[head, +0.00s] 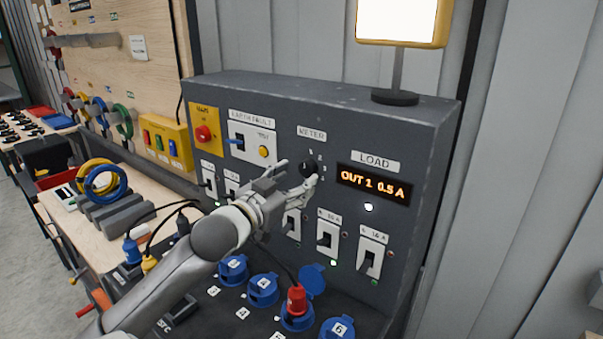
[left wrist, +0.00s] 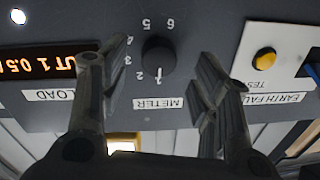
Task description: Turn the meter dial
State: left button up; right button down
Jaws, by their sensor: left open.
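The meter dial (head: 307,166) is a black round knob on the grey panel, under the METER label (head: 311,134). In the left wrist view, which is upside down, the dial (left wrist: 159,56) has numbers around it and its white pointer mark is at 1. My left gripper (head: 298,174) is open in front of the panel. In the left wrist view its two fingers (left wrist: 158,78) stand on either side of the dial, with a gap on both sides. The display (head: 374,184) reads OUT 1 0.5 A. My right gripper is in neither view.
The grey panel (head: 420,135) also carries a red button (head: 203,133), an earth fault unit (head: 252,140) and several toggle switches (head: 369,254). Blue sockets (head: 263,289), one with a red plug (head: 296,300), lie below. A lit lamp (head: 397,97) stands on top.

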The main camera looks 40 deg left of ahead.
aim_at(305, 172)
pick_arm(q)
jog(key=shift+w+a+r, duration=0.15)
jog(key=shift+w, duration=0.8)
jog(key=shift+w+p, duration=0.3)
jog(key=shift+w, duration=0.05)
jog(key=shift+w+a, duration=0.1)
jog(key=shift+w, duration=0.1)
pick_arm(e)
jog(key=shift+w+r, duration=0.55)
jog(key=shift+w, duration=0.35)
pick_arm(q)
jog(key=shift+c, duration=0.5)
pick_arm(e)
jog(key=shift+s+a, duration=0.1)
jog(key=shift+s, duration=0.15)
pick_arm(q)
jog(key=shift+s, duration=0.1)
jog(key=c, duration=0.9)
jog(key=shift+c, duration=0.2)
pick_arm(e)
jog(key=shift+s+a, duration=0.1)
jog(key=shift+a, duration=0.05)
